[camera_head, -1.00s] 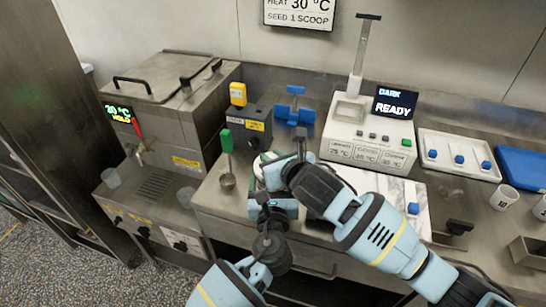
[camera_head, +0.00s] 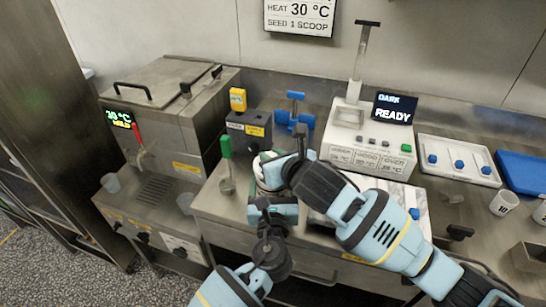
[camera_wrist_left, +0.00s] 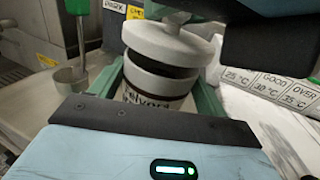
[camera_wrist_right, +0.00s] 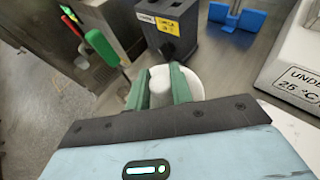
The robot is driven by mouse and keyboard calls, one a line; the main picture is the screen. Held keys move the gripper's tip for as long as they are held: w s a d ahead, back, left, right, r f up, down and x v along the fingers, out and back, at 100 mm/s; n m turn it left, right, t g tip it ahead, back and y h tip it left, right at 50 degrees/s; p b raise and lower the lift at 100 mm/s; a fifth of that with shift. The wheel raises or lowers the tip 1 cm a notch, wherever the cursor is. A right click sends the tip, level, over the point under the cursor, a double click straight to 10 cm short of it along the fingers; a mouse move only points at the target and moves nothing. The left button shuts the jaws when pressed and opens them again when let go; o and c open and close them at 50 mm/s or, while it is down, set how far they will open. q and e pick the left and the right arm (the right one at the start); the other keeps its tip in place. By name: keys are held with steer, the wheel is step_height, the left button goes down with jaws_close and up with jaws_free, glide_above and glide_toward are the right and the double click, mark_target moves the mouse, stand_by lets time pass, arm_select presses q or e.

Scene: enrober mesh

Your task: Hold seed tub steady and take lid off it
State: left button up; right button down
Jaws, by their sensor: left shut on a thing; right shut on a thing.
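The white seed tub (camera_wrist_left: 155,103), with dark lettering on its label, stands between the green finger pads of my left gripper (camera_wrist_left: 160,82), which is shut on it. Its pale round lid (camera_wrist_left: 160,48) sits tilted above the tub in the left wrist view, with a dark gap between lid and rim. My right gripper (camera_wrist_right: 160,88) is shut on the lid's knob (camera_wrist_right: 160,72), with the lid below its fingers. In the head view my right gripper and arm cover most of the tub and lid.
A metal scoop (camera_head: 227,185) with a green handle stands left of the tub. A dark box (camera_head: 248,128) with a yellow tag and a blue stand (camera_head: 296,120) are behind. The white machine (camera_head: 368,140) is close on the right. Marble slab (camera_head: 400,190) lies in front of it.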

mark_target(273, 155)
steer(key=shift+r, duration=0.1)
steer(key=shift+r, duration=1.9)
arm_select(q)
steer(key=o, duration=1.5)
steer(key=shift+c, duration=0.2)
